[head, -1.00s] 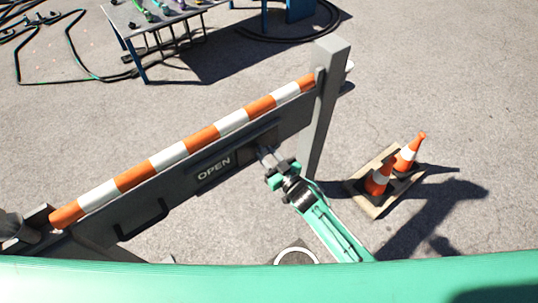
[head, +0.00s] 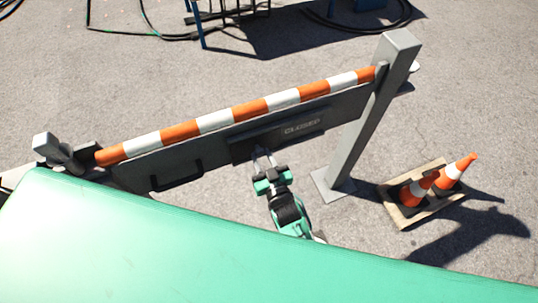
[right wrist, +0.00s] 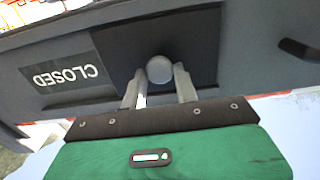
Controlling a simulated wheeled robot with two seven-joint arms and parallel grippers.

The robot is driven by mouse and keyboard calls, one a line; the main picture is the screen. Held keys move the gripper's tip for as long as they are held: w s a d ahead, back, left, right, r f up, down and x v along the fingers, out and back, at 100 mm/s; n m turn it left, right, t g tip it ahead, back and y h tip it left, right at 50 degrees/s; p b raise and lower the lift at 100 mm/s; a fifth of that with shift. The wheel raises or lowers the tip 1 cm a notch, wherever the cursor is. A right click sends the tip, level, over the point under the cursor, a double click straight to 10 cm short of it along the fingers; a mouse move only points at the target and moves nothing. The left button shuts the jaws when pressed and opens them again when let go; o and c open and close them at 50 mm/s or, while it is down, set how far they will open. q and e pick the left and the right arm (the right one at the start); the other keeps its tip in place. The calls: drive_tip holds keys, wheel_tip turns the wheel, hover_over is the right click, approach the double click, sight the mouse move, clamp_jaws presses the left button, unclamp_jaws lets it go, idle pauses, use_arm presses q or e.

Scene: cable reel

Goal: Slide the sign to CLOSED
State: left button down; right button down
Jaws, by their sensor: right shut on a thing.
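The sign is a dark panel with a sliding cover, set on the grey board (head: 215,150) below an orange and white striped bar (head: 232,117). The word CLOSED (head: 301,128) shows on it in the head view and, upside down, in the right wrist view (right wrist: 66,76). The dark sliding cover (right wrist: 120,50) stands beside the word and hides the other part of the sign. My right gripper (head: 263,160) is at the cover, its two fingers on either side of a round grey knob (right wrist: 159,69) and shut on it. My left gripper is not in view.
A grey post (head: 368,115) stands at the board's right end. Two traffic cones (head: 455,172) sit on a wooden pallet (head: 405,216) to the right. A dark handle (head: 177,177) is on the board's left part. Black hoses lie on the pavement behind.

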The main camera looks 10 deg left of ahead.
drive_tip(key=shift+s+a, duration=0.15)
drive_tip(key=shift+a, duration=0.05)
drive_tip(key=c, duration=1.1)
unclamp_jaws()
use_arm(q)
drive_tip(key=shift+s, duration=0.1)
use_arm(e)
drive_tip(key=shift+o, duration=0.2)
drive_tip(key=shift+s+d+f, duration=0.1)
drive_tip(key=shift+s+d, duration=0.1)
drive_tip(key=shift+s, duration=0.05)
use_arm(q)
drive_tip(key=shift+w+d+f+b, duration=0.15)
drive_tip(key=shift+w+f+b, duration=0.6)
drive_tip(key=shift+b, duration=0.15)
use_arm(e)
drive_tip(key=v, duration=1.3)
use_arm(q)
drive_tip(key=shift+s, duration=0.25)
use_arm(e)
drive_tip(key=shift+s, duration=0.1)
